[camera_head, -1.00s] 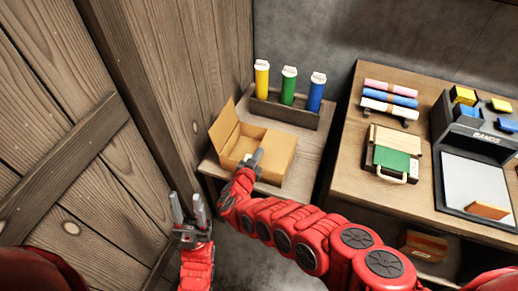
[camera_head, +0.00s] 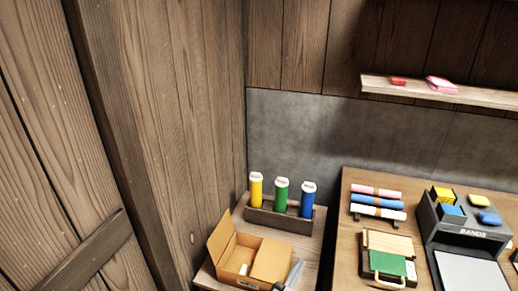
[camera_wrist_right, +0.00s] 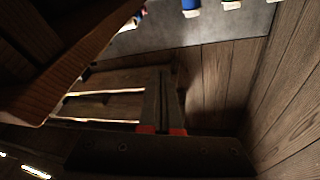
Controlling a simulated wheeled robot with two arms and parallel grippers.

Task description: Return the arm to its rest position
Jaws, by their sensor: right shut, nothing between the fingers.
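My left gripper is out of the picture.
The box is on a small wooden table with a rack (camera_head: 282,220) of yellow, green and blue tubes behind it. At right, a workbench holds rolls (camera_head: 377,202), a green-and-tan press (camera_head: 390,258) and a "BANDS" dispenser (camera_head: 470,232). A wooden wall closes the left side.

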